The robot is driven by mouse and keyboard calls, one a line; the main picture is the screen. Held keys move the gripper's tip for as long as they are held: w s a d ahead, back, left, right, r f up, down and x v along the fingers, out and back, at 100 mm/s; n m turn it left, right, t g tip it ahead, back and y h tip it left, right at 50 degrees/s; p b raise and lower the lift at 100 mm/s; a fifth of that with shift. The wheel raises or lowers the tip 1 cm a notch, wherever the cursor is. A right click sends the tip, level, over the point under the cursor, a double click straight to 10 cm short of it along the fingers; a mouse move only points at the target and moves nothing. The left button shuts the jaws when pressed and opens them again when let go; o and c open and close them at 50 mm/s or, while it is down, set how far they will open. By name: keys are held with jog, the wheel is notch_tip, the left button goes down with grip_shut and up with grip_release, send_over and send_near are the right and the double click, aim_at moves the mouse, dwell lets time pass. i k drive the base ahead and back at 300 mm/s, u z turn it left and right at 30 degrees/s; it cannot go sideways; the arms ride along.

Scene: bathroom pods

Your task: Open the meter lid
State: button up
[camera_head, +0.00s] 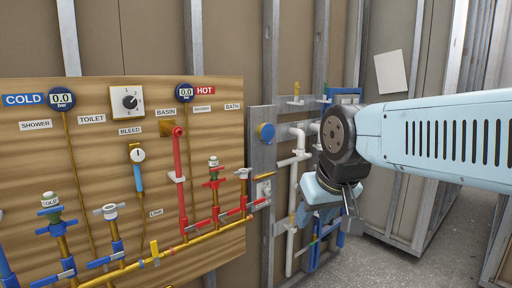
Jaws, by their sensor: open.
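I cannot tell for certain which part is the meter lid. A round blue disc (265,132) on a grey upright board looks like a closed cover. My gripper (335,212) hangs at the end of my pale blue arm, right of that board and apart from the disc. It is seen from the side and its jaws hold nothing that I can see. It hides part of the pipework behind it. Two round dark gauges reading 0.0 bar, the cold one (61,99) and the hot one (184,93), sit on the wooden panel at left.
The wooden panel (100,175) carries red, blue and brass pipes with projecting valve handles. White pipes (293,175) run down behind my gripper. Metal studs (271,60) stand along the wall. Grey floor (375,262) is clear at the lower right.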

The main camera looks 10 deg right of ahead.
aim_at(267, 132)
jog(key=u, duration=0.2)
jog(key=i, duration=0.9)
jog(key=z, duration=0.05)
